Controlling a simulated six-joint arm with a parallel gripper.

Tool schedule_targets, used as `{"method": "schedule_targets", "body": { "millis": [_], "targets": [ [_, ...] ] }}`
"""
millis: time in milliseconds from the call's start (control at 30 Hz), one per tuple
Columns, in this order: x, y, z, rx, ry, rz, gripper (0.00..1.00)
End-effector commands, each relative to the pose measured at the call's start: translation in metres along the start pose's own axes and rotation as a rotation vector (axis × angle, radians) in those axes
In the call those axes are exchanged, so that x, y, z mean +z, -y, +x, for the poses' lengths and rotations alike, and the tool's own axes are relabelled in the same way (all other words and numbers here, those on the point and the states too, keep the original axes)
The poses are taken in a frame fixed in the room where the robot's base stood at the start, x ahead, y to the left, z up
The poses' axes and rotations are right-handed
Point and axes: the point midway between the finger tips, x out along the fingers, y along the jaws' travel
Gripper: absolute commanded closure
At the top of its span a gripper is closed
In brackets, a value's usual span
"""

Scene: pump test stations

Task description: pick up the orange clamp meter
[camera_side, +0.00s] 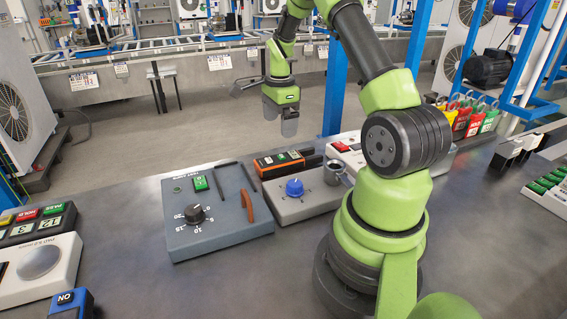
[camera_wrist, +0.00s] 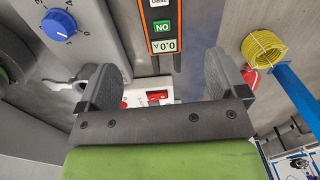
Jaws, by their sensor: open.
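The orange clamp meter (camera_side: 283,163) is a black body with orange edges, lying at the back edge of the grey box with the blue knob. In the wrist view the clamp meter (camera_wrist: 161,22) shows a green ON button and a 0.0 A display upside down, at the top centre. Its far end is cut off by the frame. My gripper (camera_side: 285,124) hangs in the air above the meter in the side view, apart from it. In the wrist view my gripper (camera_wrist: 163,78) has its two fingers wide apart, with nothing held between them.
The blue-knob box (camera_side: 303,205) stands between a larger grey dial panel (camera_side: 212,236) on the left and a white box with a red switch (camera_side: 343,148). Coloured padlocks (camera_side: 470,117) line the back right.

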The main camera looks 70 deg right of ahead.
Motion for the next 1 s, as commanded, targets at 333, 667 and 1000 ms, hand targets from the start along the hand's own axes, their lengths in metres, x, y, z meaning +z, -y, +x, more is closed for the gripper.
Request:
{"method": "schedule_targets", "body": {
  "millis": [333, 667, 1000],
  "targets": [
    [-0.011, 0.0, 0.051, 0.026, -0.004, 0.068, 0.08],
    [-0.012, 0.001, 0.087, 0.026, -0.004, 0.067, 0.08],
    [-0.013, 0.002, 0.114, 0.02, -0.002, 0.065, 0.08]
  ]
}}
